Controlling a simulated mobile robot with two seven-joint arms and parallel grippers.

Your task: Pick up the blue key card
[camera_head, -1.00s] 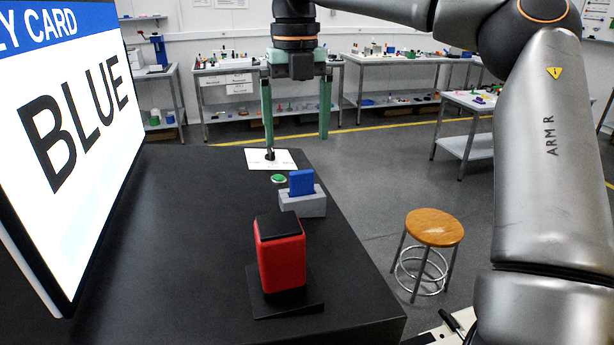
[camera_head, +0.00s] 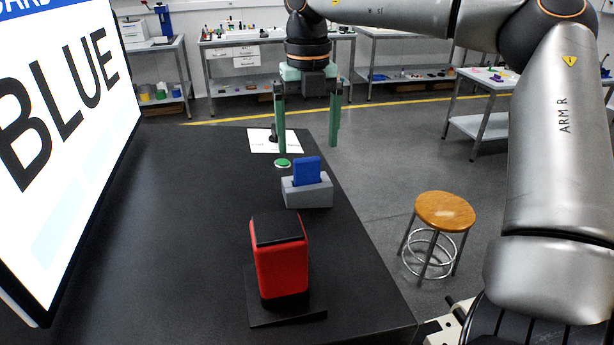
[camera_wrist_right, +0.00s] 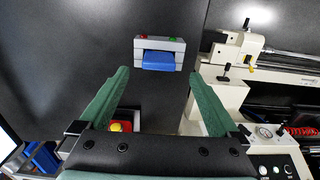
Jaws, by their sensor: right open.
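The blue key card (camera_head: 306,171) stands upright in a slot of a grey holder (camera_head: 308,193) on the black table. My right gripper (camera_head: 308,148) has two green fingers pointing down, spread apart and empty. In the head view its fingertips appear just above the card's top edge, not touching it. In the right wrist view the blue card (camera_wrist_right: 160,61) and the grey holder (camera_wrist_right: 175,45) lie ahead, centred between the open fingers (camera_wrist_right: 158,75). My left gripper is not in view.
A red block with a black top (camera_head: 280,258) stands on the table in front of the holder. A green button (camera_head: 282,163) and a white sheet (camera_head: 262,141) lie behind it. A large screen (camera_head: 60,130) reading BLUE stands left. A wooden stool (camera_head: 445,212) is right of the table.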

